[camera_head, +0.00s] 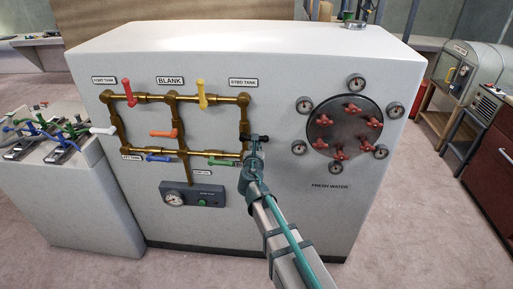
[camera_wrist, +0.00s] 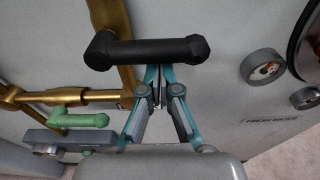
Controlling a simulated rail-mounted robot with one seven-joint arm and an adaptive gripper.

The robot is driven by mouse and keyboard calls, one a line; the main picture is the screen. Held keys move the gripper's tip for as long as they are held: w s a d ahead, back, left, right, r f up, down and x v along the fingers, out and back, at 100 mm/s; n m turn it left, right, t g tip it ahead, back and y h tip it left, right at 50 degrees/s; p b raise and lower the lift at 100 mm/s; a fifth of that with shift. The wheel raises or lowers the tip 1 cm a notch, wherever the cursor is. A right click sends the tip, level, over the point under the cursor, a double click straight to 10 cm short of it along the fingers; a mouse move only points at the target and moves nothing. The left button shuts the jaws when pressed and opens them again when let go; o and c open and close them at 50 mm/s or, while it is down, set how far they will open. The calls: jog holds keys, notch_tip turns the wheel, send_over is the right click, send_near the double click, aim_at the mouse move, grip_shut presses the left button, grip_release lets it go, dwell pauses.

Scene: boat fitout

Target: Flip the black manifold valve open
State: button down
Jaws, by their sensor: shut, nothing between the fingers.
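The black valve handle (camera_head: 256,138) is on the right vertical brass pipe of the manifold (camera_head: 210,98), on the front of a white cabinet. In the wrist view the black handle (camera_wrist: 150,51) lies sideways across the picture, its left end at the brass pipe and its free end to the right. My gripper (camera_wrist: 155,76) is shut and empty, with its fingertips at the handle's lower edge in the picture. I cannot tell whether they touch it. In the head view my gripper (camera_head: 250,155) covers part of the pipe below the handle.
A green handle (camera_head: 222,162) is left of my gripper, also in the wrist view (camera_wrist: 85,120). Red, yellow, orange, blue and white handles sit on the other pipes. A round plate with red knobs (camera_head: 343,128) and several gauges is to the right. A gauge box (camera_head: 192,197) sits below.

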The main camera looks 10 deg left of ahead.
jog(key=shift+d+r+n+p, duration=0.1)
jog(key=shift+r+n+p, duration=0.2)
jog(key=shift+n+p, duration=0.35)
jog(key=shift+a+r+n+h+p, duration=0.2)
jog(key=shift+a+r+n+p, duration=0.45)
jog(key=shift+r+p, duration=0.9)
jog(key=shift+a+r+n+h+p, duration=0.2)
jog(key=shift+a+r+n+p, duration=0.4)
jog(key=shift+p, duration=1.6)
jog(key=shift+a+r+n+h+p, duration=0.3)
jog(key=shift+r+n+p, duration=0.5)
jog(key=shift+r+p, duration=0.85)
jog(key=shift+a+f+y+p, duration=0.2)
jog(key=shift+a+y+p, duration=0.1)
jog(key=shift+p, duration=0.05)
jog(key=d, duration=0.5)
jog(key=s+a+b, duration=0.1)
jog(key=s+b, duration=0.2)
jog(key=s, duration=0.6)
jog(key=shift+a, duration=0.2)
